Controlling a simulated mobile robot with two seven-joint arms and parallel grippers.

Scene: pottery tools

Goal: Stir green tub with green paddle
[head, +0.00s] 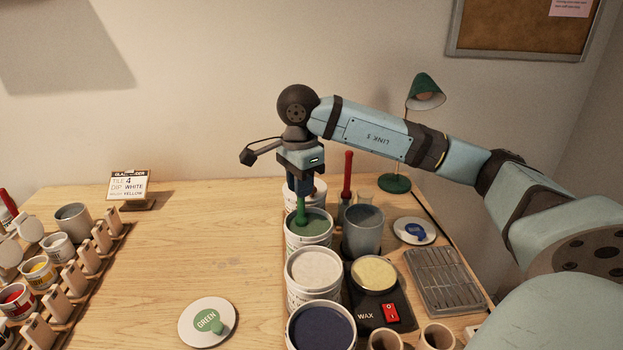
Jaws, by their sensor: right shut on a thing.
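The green tub (308,240) is open and stands in a row of tubs right of the table's middle. Green glaze fills it to near the rim. My right gripper (300,187) is directly above the tub, pointing down and shut on the green paddle (301,210). The paddle stands about upright with its lower end in the green glaze; that end is hidden. The green tub's lid (207,322), labelled GREEN, lies on the table at front left of the tubs. My left gripper is not in view.
A white tub (314,285) and a dark blue tub (321,330) stand in front. A grey container (362,232), wax pot (374,280), blue-labelled lid (415,231), metal tray (445,281) and lamp (424,92) are to the right. A rack (88,277) stands left; the table's middle is clear.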

